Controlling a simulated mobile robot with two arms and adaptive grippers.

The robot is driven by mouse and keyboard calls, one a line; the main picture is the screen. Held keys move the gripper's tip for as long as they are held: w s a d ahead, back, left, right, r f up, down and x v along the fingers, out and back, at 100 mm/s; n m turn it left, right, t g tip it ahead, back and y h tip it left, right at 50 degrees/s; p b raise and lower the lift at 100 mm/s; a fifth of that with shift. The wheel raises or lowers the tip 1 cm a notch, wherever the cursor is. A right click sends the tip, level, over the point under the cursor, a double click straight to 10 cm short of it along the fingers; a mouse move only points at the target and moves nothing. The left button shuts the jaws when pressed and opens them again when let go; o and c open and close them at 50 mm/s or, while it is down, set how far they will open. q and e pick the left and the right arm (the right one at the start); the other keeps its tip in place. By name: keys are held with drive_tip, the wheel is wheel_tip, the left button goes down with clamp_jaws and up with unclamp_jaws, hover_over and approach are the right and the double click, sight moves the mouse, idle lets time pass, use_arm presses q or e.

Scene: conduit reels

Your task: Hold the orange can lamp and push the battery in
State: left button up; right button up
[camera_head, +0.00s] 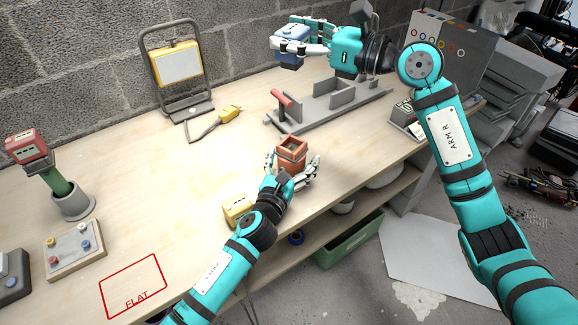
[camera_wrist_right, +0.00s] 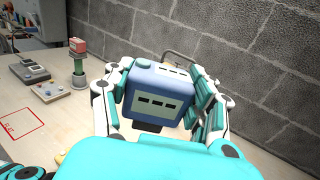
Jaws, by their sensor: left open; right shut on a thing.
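The orange can lamp (camera_head: 291,150) stands on the workbench near its front edge, squarish with an open-looking top. My left gripper (camera_head: 293,167) is open, its fingers spread on both sides of the lamp; I cannot tell whether they touch it. My right gripper (camera_head: 292,36) is shut on a blue battery (camera_head: 291,53), held up above the back of the bench, up and apart from the lamp. In the right wrist view the battery (camera_wrist_right: 157,102) sits between the fingers, with a pale slotted label facing the camera.
A grey fixture with a red handle (camera_head: 283,98) lies behind the lamp. A yellow block (camera_head: 236,208) is beside my left wrist. A yellow work light (camera_head: 176,63) and a green-handled lamp with a red block (camera_head: 26,145) stand left. The bench's middle left is clear.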

use_arm(q)
drive_tip(key=shift+c, duration=0.4)
drive_tip(key=c, duration=1.5)
drive_tip(key=shift+o, duration=0.2)
